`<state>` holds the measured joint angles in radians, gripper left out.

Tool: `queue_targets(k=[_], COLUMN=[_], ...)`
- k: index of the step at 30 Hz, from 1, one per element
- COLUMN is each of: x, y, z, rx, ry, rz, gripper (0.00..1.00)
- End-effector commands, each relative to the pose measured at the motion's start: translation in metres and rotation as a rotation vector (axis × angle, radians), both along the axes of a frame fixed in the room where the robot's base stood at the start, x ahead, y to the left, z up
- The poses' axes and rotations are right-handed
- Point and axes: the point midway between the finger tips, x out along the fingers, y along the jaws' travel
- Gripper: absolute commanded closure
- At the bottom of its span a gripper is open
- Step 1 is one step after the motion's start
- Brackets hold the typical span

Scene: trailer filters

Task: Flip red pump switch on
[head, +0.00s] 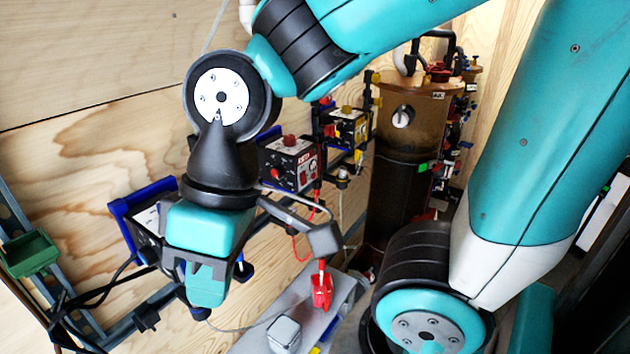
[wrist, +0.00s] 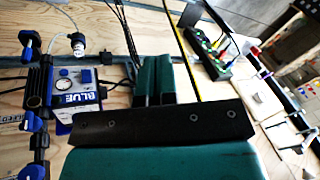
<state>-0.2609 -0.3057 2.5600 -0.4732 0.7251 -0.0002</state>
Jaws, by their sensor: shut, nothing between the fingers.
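A black box with red knobs and a red label (head: 290,163), which looks like the red pump, is mounted on the wall side in the head view. Its switch is too small to tell which way it is set. My gripper (head: 203,300) is to the left of and nearer than this box, pointing down, apart from it. Its teal fingers also show in the wrist view (wrist: 154,62), side by side and shut with nothing held. The wrist view shows a box labelled BLUE (wrist: 75,100) left of the fingers; the red box is not visible there.
A yellow-marked box (head: 347,127) sits behind the red one. A brown cylindrical tank (head: 395,180) stands to their right. A red item (head: 321,290) is above a grey surface at the bottom. A green bin (head: 28,252) is at left. A dark power strip (wrist: 208,58) shows in the wrist view.

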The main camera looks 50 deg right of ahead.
Motion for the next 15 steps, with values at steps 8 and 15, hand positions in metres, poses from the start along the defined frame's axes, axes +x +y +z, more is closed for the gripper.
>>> queue_targets(k=[8,15], x=[0.105,0.134], y=[-0.132,-0.288], z=[-0.076,-0.079], rx=[-0.202,-0.101], ry=[-0.076,-0.199], rz=[-0.673,-1.513], gripper=[1.0,1.0])
